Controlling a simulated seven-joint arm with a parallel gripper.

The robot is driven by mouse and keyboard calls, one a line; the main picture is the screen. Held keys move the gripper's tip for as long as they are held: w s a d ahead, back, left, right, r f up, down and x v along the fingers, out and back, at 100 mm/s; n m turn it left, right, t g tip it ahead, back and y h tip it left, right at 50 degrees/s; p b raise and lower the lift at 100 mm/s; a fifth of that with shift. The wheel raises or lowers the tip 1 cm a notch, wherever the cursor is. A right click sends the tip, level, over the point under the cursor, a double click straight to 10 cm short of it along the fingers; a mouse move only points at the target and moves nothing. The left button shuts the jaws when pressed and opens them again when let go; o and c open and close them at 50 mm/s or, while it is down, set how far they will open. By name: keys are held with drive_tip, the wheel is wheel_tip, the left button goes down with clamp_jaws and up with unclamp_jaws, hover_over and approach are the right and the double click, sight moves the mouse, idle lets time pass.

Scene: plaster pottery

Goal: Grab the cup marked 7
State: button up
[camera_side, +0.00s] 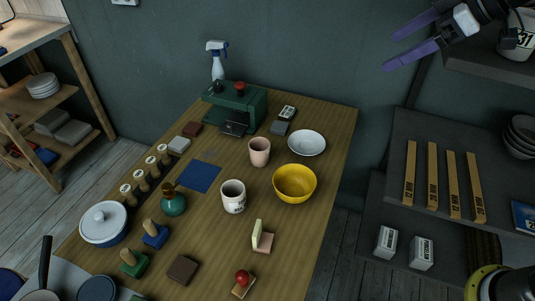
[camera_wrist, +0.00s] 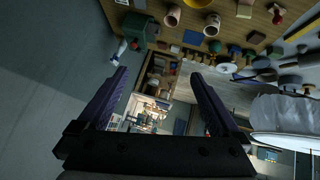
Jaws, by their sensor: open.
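A white cup (camera_side: 233,196) with dark printing on its side stands upright near the middle of the wooden table. The printing is too small to read for certain. A plain pinkish cup (camera_side: 259,151) stands behind it, a little to the right. In the wrist view the white cup (camera_wrist: 212,25) and the pinkish cup (camera_wrist: 172,17) show near the top edge. My gripper (camera_side: 391,53) is high at the upper right, well away from both cups. Its purple fingers are spread and empty, also in the wrist view (camera_wrist: 158,74).
A green machine (camera_side: 236,104) stands at the back.

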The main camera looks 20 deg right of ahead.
drive_tip(key=w+a+f+n+y, duration=0.1)
drive_tip(key=w+a+f, duration=0.1)
drive_tip(key=w, duration=0.4)
drive_tip(key=w+a+f+n, duration=0.1)
drive_tip(key=w+a+f, duration=0.1)
drive_tip(key=w, duration=0.3)
drive_tip(key=g, duration=0.4)
hover_over(259, 146)
drive_tip(key=s+d, duration=0.2)
drive_tip(key=s, duration=0.3)
wheel_tip(259, 146, down, 32)
drive_tip(key=shift+y, duration=0.3)
drive_tip(key=shift+x, duration=3.2)
drive_tip(key=shift+w+r, duration=0.1)
drive_tip(key=shift+w, duration=0.1)
drive_tip(key=c, duration=1.3)
